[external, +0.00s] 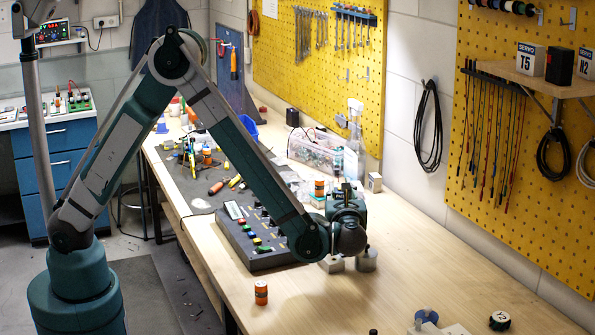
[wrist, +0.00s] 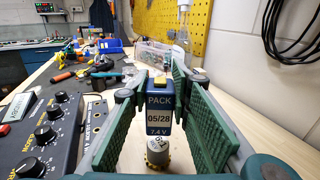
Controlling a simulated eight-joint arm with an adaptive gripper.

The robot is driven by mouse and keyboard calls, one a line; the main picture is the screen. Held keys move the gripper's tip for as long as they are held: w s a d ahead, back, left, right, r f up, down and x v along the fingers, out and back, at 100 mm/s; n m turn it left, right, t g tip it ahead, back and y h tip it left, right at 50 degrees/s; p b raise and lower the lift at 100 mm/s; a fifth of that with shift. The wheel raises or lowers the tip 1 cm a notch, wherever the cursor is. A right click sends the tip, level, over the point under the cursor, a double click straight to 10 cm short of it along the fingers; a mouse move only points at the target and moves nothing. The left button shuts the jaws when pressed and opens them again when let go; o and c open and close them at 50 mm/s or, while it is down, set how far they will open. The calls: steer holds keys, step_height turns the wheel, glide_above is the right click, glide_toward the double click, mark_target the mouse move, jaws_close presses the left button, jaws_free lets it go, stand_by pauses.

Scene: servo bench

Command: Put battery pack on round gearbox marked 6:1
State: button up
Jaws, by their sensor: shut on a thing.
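The battery pack (wrist: 158,113) is a dark blue upright block with a pale label reading PACK 05/28 7.4V, in the middle of the wrist view. My gripper (wrist: 160,100) is shut on it, with a green pad on either side. Just below the pack in that view is a round gearbox (wrist: 156,158) with a yellowish base and a pale, partly legible face mark that looks like 6:1. I cannot tell whether pack and gearbox touch. In the external view my gripper (external: 348,208) is low over the bench, and my wrist hides most of what it holds.
A dark control box with knobs (external: 258,235) is close on the left. An orange can (external: 261,292) stands near the front edge. A clear bin (external: 316,152) and spray bottle (external: 354,130) are farther back. A round piece marked Y2 (external: 500,321) lies right. The bench at right is mostly free.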

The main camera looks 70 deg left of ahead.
steer(key=shift+f+b, duration=0.4)
steer(key=shift+f, duration=1.5)
steer(key=shift+f, duration=0.2)
steer(key=o, duration=0.9)
steer(key=shift+r, duration=0.1)
steer(key=shift+r, duration=0.1)
steer(key=shift+d, duration=0.15)
steer(key=p+v, duration=0.2)
steer(key=v, duration=0.9)
steer(key=shift+s+d, duration=0.2)
steer(key=shift+d, duration=0.1)
